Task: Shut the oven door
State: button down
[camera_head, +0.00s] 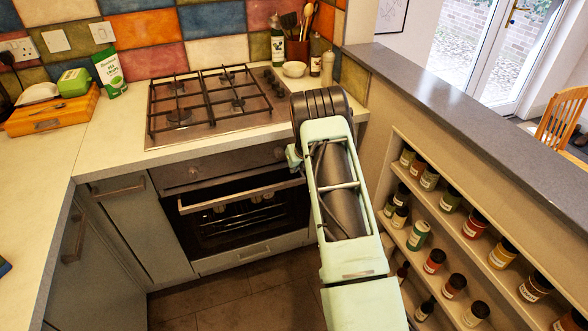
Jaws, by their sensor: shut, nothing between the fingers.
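The oven (217,170) is built in under the counter, below the gas hob. Its door (240,228) has a dark glass front and a metal handle bar (240,195) along its top. The door looks ajar, tilted out a little at the top, with a dark gap below the control panel. The right end of the door is close to my arm in the picture, and part of it is covered. My gripper is not clearly visible; my arm's pale green links and black joint hide that spot. I cannot tell whether anything of mine touches the door.
A hob (215,103) with black grates lies above the oven. A spice shelf (470,225) full of jars runs close along my arm's right side. A grey ledge (470,100) tops it. Cabinets (140,220) stand to the left. The tiled floor (235,300) before the oven is clear.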

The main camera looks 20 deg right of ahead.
jog(key=shift+w, duration=0.4)
jog(key=shift+s, duration=0.1)
